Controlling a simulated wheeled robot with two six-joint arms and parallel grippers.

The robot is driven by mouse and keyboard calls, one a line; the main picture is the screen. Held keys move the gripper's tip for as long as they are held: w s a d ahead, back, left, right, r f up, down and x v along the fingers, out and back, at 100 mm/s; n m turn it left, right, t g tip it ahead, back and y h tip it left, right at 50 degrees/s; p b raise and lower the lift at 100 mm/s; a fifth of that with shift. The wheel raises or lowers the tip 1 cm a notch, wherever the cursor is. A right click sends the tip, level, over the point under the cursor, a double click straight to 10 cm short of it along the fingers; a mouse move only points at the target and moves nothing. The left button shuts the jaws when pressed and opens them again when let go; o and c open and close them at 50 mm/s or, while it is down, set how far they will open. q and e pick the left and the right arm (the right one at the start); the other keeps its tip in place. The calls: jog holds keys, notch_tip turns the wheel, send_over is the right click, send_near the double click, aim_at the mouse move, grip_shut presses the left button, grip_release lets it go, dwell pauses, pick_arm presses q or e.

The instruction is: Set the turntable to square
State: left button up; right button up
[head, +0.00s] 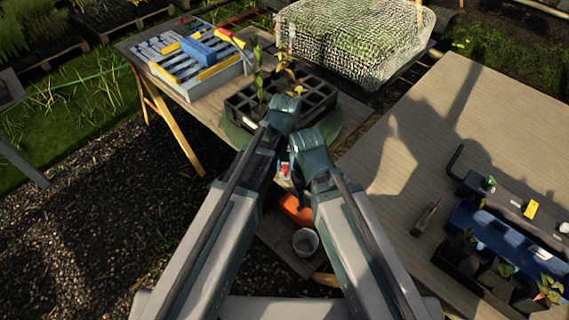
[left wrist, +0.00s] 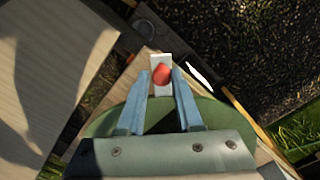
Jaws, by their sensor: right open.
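The round green turntable (head: 234,134) sits at the front corner of the far wooden table, under a black celled tray (head: 240,108) with a few seedlings. Whether the tray is square to the table is hard to tell. My left gripper (head: 284,108) is above the tray's front edge; its fingers are hidden in the head view. In the left wrist view it (left wrist: 162,82) is open, its fingers on either side of a red knob (left wrist: 161,74) on a white plate (left wrist: 155,61) by the green rim (left wrist: 98,124). My right gripper (head: 310,145) is open, just lower and right.
A grey rack with blue and yellow parts (head: 180,78) stands at the table's left. A netted green bale (head: 350,40) is behind. A wide wooden table (head: 430,130) on the right holds a blue tray (head: 500,235) and potted plants. An orange item and a white cup (head: 305,241) lie below.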

pick_arm(q)
jog(key=o, duration=0.4)
jog(key=shift+w+d, duration=0.1)
jog(key=shift+d, duration=0.2)
jog(key=shift+a, duration=0.1)
jog(key=shift+r, duration=0.1)
jog(key=shift+r+p, duration=0.5)
jog(key=shift+p, duration=0.1)
notch_tip(320, 180, up, 13)
jog(key=p, duration=1.2)
jog(key=shift+f+p, duration=0.2)
jog(key=shift+p, duration=0.15)
